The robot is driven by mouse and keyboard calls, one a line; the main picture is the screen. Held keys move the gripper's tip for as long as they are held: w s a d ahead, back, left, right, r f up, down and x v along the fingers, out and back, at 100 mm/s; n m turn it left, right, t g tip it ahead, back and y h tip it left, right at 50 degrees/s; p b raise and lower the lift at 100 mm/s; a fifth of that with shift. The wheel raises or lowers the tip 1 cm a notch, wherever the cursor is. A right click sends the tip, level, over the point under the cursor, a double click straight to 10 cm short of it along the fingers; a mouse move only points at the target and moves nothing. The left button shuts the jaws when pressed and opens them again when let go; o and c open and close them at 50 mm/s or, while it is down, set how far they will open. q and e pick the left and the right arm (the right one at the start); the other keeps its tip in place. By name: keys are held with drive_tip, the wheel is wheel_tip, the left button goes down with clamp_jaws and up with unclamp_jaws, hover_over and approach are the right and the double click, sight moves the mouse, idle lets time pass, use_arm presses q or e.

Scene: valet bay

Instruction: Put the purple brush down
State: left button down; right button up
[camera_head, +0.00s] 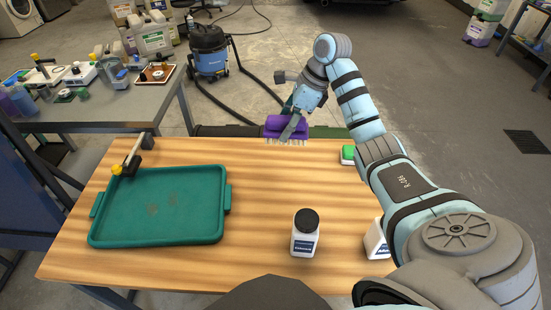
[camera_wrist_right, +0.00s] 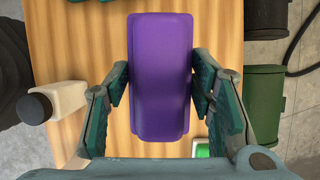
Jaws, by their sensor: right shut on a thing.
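The purple brush (camera_head: 272,128) is in my right gripper (camera_head: 292,122), near the far edge of the wooden table (camera_head: 262,200). Its bristles point down. In the right wrist view the purple back of the brush (camera_wrist_right: 160,75) fills the middle, with the right gripper's fingers (camera_wrist_right: 160,92) shut on its two long sides. I cannot tell for sure whether the bristles touch the tabletop. My left gripper is not in view.
A green tray (camera_head: 160,236) lies on the left of the table, with a yellow-tipped tool (camera_head: 130,158) at its far edge. A white bottle with black cap (camera_head: 305,240), another white container (camera_head: 376,240) and a green-topped item (camera_head: 347,153) stand to the right. The table's middle is clear.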

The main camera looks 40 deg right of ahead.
drive_tip(key=shift+n, duration=0.4)
drive_tip(key=f+b, duration=0.3)
drive_tip(key=f, duration=0.3)
drive_tip(key=f+b, duration=0.3)
drive_tip(key=f, duration=0.3)
drive_tip(key=f+b, duration=0.4)
drive_tip(key=f, duration=0.3)
drive_tip(key=shift+a, duration=0.35)
drive_tip(key=shift+w, duration=0.1)
drive_tip(key=shift+f, duration=0.2)
drive_tip(key=o, duration=1.1)
